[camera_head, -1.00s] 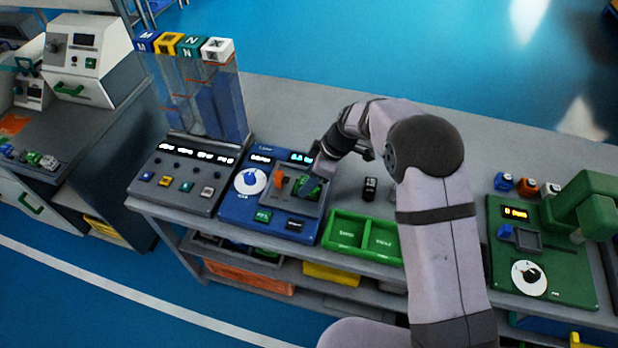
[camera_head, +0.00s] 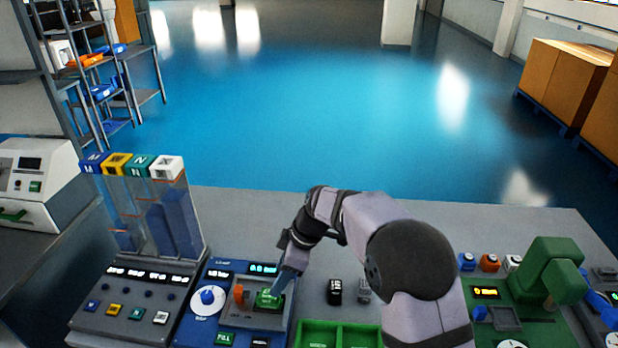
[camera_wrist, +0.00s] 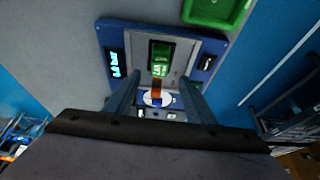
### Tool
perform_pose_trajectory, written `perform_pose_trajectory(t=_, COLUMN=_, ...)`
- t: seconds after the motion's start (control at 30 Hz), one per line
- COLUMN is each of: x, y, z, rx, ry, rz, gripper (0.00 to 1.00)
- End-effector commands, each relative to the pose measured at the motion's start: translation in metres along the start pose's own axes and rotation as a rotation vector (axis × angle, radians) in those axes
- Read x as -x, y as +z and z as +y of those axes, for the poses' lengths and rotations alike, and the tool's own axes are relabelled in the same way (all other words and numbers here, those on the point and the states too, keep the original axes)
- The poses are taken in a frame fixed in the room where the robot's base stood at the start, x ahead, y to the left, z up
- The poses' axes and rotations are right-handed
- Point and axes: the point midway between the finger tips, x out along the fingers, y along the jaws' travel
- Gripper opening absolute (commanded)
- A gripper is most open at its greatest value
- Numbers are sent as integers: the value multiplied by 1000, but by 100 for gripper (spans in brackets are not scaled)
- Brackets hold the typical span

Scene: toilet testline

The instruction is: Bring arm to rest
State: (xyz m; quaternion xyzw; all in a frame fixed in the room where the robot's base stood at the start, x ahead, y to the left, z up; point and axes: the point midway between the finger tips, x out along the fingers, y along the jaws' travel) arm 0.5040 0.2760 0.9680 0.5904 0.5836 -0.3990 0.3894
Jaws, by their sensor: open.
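My arm reaches over the workbench in the head view, bent at the elbow, with my gripper (camera_head: 281,283) low over the blue test station (camera_head: 225,325). In the wrist view my gripper (camera_wrist: 160,100) has its two fingers apart with nothing held between them. Beyond the fingers, the station shows a green block (camera_wrist: 161,55) in its recess and an orange part (camera_wrist: 156,88) beside a white dial (camera_wrist: 158,98). The same green block (camera_head: 268,300) is close to the fingertips in the head view; whether they touch it I cannot tell.
A grey dispenser with clear tubes (camera_head: 150,215) stands left of the station. A green two-part tray (camera_head: 338,335) lies to its right, with small dark blocks (camera_head: 335,291) behind. A green press machine (camera_head: 545,275) stands at the far right. The bench behind my arm is mostly clear.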

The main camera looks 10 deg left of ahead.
Motion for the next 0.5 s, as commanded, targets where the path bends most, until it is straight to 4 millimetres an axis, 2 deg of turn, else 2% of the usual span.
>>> perform_pose_trajectory(t=0.17, x=18, y=30, z=-10, rx=-150, ry=16, rz=-40, gripper=50)
perform_pose_trajectory(t=0.27, x=34, y=64, z=-24, rx=-317, ry=38, rz=-83, gripper=50)
perform_pose_trajectory(t=0.37, x=54, y=103, z=-47, rx=-525, ry=70, rz=-132, gripper=50)
perform_pose_trajectory(t=0.5, x=76, y=160, z=-91, rx=-840, ry=131, rz=-197, gripper=50)
